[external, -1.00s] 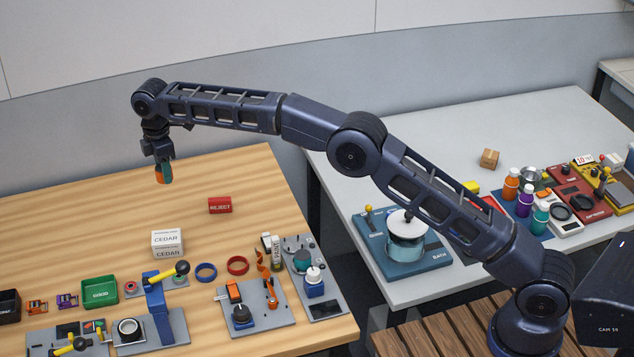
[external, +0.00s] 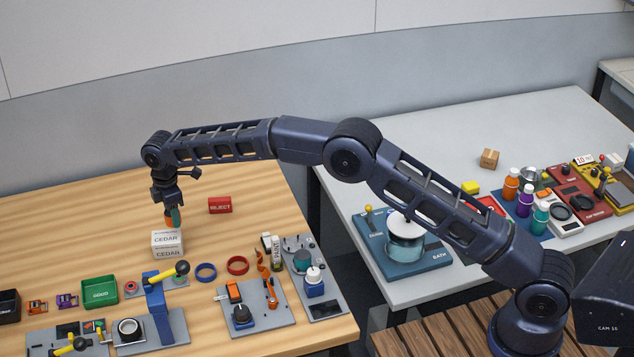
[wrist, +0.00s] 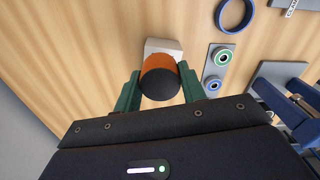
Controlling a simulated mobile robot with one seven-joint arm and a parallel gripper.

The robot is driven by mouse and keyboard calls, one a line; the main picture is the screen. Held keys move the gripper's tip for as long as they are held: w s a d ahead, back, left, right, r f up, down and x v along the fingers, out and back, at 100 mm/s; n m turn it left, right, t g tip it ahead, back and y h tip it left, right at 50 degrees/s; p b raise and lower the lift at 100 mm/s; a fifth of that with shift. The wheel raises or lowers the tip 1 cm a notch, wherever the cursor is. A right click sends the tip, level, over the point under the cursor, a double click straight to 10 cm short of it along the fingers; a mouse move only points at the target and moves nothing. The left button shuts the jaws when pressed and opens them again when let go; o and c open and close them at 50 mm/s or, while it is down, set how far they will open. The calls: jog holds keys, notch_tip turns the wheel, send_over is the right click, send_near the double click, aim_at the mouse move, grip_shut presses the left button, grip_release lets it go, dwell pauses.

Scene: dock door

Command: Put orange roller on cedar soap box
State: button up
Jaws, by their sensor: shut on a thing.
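The orange roller (wrist: 160,64) has a dark end and sits between the two green fingers of my gripper (wrist: 158,88) in the wrist view. My gripper (external: 173,218) is shut on the roller and hangs above the white cedar soap box (external: 167,244) in the external view. In that view the fingers cover most of the roller, and I cannot tell whether it touches the box top. The wrist view shows part of the box (wrist: 165,46) beyond the roller, which hides the rest.
A red REJECT block (external: 220,205) lies right of my gripper. In front of the box are a blue ring (external: 206,272), a red ring (external: 238,265), a green bin (external: 100,290) and a blue stand with a yellow handle (external: 158,308). The table behind is clear.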

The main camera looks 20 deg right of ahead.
jog(key=shift+f, duration=2)
jog(key=shift+f, duration=0.15)
jog(key=o, duration=1.1)
jog(key=shift+c, duration=0.2)
notch_tip(320, 180, up, 12)
jog(key=shift+r, duration=0.15)
